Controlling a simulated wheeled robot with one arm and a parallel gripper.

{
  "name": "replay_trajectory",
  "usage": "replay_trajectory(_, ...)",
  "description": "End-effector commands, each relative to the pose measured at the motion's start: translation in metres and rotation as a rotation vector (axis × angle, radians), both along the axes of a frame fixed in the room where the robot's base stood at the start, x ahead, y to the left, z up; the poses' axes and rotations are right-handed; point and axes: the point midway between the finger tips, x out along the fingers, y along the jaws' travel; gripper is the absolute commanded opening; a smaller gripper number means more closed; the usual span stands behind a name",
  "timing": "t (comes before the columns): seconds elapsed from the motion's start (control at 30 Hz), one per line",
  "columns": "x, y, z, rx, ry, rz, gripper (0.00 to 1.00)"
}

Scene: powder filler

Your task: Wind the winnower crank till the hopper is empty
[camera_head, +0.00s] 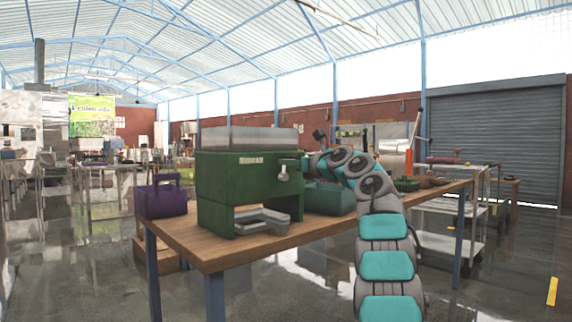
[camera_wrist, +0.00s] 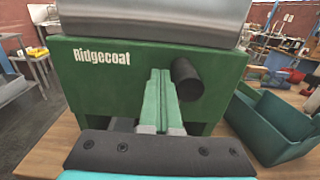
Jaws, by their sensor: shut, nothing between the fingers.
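The winnower is a green machine (camera_head: 222,180) on the wooden table, with a long metal hopper (camera_head: 265,139) on top. In the wrist view its front (camera_wrist: 105,85) reads "Ridgecoat". A dark round knob (camera_wrist: 187,79), seemingly the crank handle, sticks out from that front. A small pale grey fitting (camera_head: 284,173) shows at the front's right in the head view. My gripper (camera_wrist: 159,76) is shut and empty, in front of the machine and just left of the knob; whether they touch is unclear. The hopper's inside is hidden.
A grey tray (camera_head: 258,219) sits in the opening under the machine. A teal bin (camera_head: 328,199) stands right of it, also in the wrist view (camera_wrist: 278,128). A purple box (camera_head: 162,199) stands at the left. The table's front strip (camera_head: 215,252) is bare.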

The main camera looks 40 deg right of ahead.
Motion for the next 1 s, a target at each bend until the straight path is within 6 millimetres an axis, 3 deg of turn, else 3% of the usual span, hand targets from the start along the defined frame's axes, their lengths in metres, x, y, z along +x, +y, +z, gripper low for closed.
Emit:
replay_trajectory(0.27, -0.006, -0.001, -0.002, 0.000, -0.001, -0.001, 0.00)
replay_trajectory(1.0, -0.072, -0.007, -0.002, 0.001, -0.001, -0.002, 0.00)
